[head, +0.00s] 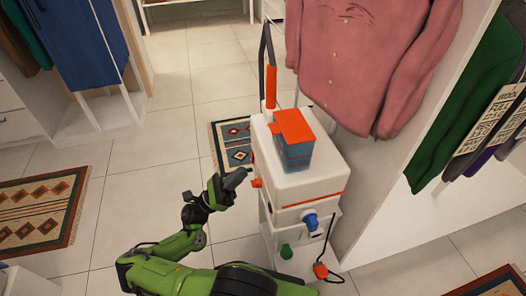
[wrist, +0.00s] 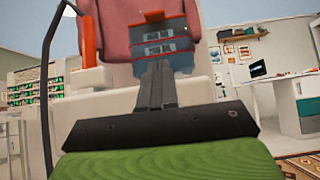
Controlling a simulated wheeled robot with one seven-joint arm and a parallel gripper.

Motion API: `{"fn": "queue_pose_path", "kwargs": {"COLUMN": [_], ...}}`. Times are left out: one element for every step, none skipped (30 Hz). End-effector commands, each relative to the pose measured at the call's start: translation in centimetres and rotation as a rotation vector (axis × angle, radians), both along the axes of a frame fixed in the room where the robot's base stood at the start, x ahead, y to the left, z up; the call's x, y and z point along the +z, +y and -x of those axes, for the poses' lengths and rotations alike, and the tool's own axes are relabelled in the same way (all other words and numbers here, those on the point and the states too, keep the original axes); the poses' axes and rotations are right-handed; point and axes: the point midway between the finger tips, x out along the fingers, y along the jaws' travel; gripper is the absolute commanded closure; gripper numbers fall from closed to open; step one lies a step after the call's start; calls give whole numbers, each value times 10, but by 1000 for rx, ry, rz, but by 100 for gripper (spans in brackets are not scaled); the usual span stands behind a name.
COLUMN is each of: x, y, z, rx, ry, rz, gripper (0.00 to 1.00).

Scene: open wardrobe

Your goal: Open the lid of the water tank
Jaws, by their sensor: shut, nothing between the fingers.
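The water tank (head: 297,155) is a see-through blue box on top of a white machine (head: 310,185). Its orange lid (head: 293,125) lies flat over it and looks closed. In the wrist view the tank (wrist: 180,50) shows straight ahead, beyond the fingertips, with orange edges. My gripper (head: 246,172) is left of the machine's upper part, below the lid's height and apart from the lid. In the wrist view my gripper (wrist: 158,66) has its two dark fingers together, with nothing between them. The fingertips hide part of the tank's lower middle.
An orange handle grip (head: 271,87) on a dark upright bar stands behind the tank. An orange knob (head: 257,183) sticks out of the machine near my gripper. A pink shirt (head: 375,55) hangs close behind the tank. The tiled floor at left is clear around the rugs (head: 40,213).

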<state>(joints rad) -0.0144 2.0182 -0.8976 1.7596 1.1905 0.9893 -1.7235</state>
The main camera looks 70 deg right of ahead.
Motion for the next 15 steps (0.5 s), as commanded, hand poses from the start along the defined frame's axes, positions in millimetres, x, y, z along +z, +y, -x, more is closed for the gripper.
{"fn": "queue_pose_path", "kwargs": {"x": [3, 6, 10, 14, 18, 25, 29, 34, 40, 45, 49, 55, 60, 64, 70], "y": [-1, -2, -3, -5, -7, -10, -12, -15, -18, -20, -23, -26, -28, -31, -34], "z": [1, 3, 6, 10, 13, 19, 23, 27, 32, 36, 40, 46, 50, 54, 60], "rx": [-1, -3, -6, -8, -8, -9, -9, -9, -9, -9, -8, -8, -9, -9, -9], "ry": [6, 6, 5, 4, 4, 2, 3, 3, 2, 2, 3, 2, 1, 1, 1], "rz": [2, 2, 1, 1, 0, 0, 1, 1, 0, 0, 2, -1, 0, 0, 0], "gripper": [100, 100, 100, 100, 100, 100, 100, 100, 100, 100, 100, 100, 100, 100, 100]}}
